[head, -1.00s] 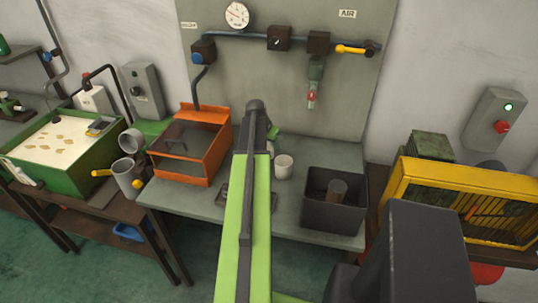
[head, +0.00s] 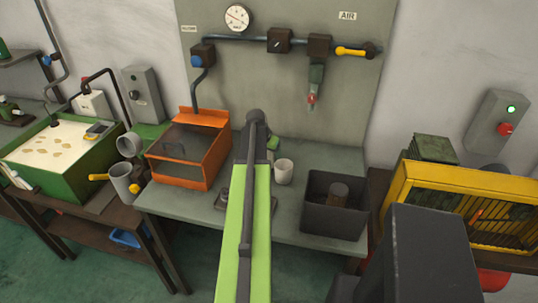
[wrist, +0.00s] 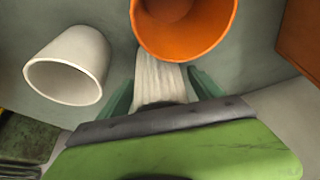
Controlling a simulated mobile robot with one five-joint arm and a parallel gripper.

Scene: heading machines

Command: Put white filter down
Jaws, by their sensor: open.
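A white ribbed piece, which looks like the white filter (wrist: 160,78), stands between the two green fingers of my gripper (wrist: 162,88) in the wrist view. The fingers are open, with a gap visible on the right side of the filter. Its near end is hidden by my gripper's dark edge. An orange cup-shaped rim (wrist: 186,45) lies at its far end; I cannot tell whether they are joined. In the head view my arm hides the filter and most of the gripper, over the grey bench (head: 310,160).
A white cup (head: 284,171) stands right of my gripper, and it also shows in the wrist view (wrist: 85,60). A dark bin (head: 330,222) holding a brown cylinder is farther right. An orange box (head: 180,178) stands left. A yellow-framed machine (head: 400,195) is at the right.

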